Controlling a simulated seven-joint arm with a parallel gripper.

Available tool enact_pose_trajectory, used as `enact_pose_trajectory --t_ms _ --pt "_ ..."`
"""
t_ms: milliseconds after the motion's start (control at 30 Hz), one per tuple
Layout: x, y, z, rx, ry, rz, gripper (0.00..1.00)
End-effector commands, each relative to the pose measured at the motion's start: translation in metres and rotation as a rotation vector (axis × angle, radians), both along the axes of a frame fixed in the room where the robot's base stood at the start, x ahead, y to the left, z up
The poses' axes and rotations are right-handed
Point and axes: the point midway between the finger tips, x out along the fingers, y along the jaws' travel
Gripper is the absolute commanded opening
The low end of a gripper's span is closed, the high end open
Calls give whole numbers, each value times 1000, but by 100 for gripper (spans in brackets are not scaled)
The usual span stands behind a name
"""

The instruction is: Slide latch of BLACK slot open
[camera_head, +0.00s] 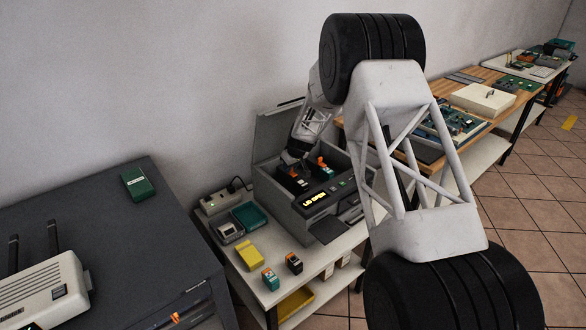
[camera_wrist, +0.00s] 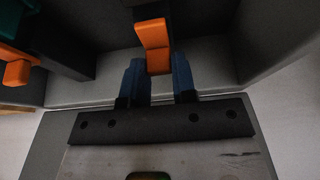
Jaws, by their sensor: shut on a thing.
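The printer (camera_head: 340,205) stands with its lid up, and its display reads LID OPEN. Inside it are dark cartridges (camera_head: 291,182) with orange latches. In the wrist view an orange latch (camera_wrist: 153,35) on a black cartridge (camera_wrist: 150,8) stands between the blue fingers of my gripper (camera_wrist: 159,72). My gripper is shut on the lower end of this latch. In the head view my gripper (camera_head: 291,157) reaches into the open bay; its fingertips are too small to tell apart there. A second orange latch (camera_wrist: 17,72) sits on a teal cartridge to the left in the wrist view.
The bay walls (camera_wrist: 275,40) are close on the right and behind. On the white table, a yellow box (camera_head: 249,256) and two small cartridges (camera_head: 270,279) (camera_head: 294,263) lie in front of the printer. A teal tray (camera_head: 249,217) is left of it.

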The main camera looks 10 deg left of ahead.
Motion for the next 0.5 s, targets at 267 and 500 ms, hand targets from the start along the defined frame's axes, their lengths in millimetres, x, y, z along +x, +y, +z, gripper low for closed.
enact_pose_trajectory --t_ms 267,500 --pt "1 0 1 1 -3 -1 40" --pt "1 0 0 1 -2 0 51"
